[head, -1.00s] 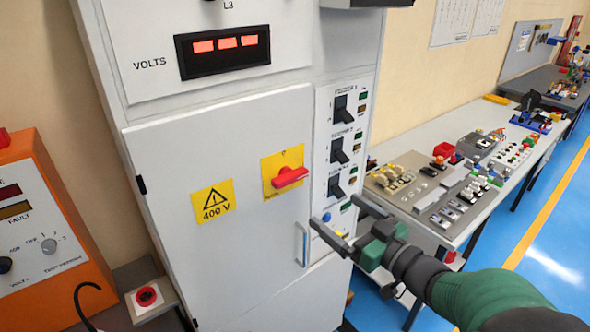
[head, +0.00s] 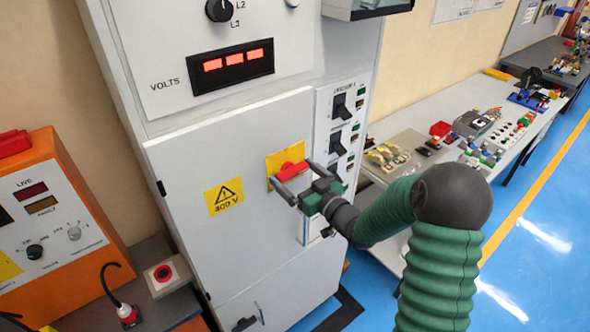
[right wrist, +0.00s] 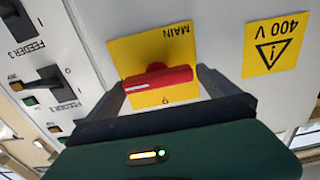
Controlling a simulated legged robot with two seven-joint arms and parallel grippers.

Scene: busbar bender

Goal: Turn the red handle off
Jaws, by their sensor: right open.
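The red handle (head: 290,171) is on a yellow plate (head: 272,163) on the grey cabinet's door (head: 240,240). In the right wrist view the red handle (right wrist: 158,79) lies across the yellow plate marked MAIN (right wrist: 180,48), which appears upside down. My right gripper (head: 292,175) is open in front of the handle. Its fingers (right wrist: 160,80) are at either end of the handle in the wrist view, with nothing gripped. I cannot tell whether they touch it. Part of the handle is hidden by the gripper in the head view. My left gripper is not in view.
Feeder switches (head: 340,122) line the strip right of the door. A door pull (head: 306,230) is below the gripper. An orange test box (head: 75,260) and a red button box (head: 165,276) stand at left. A bench (head: 400,137) with parts runs along the right.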

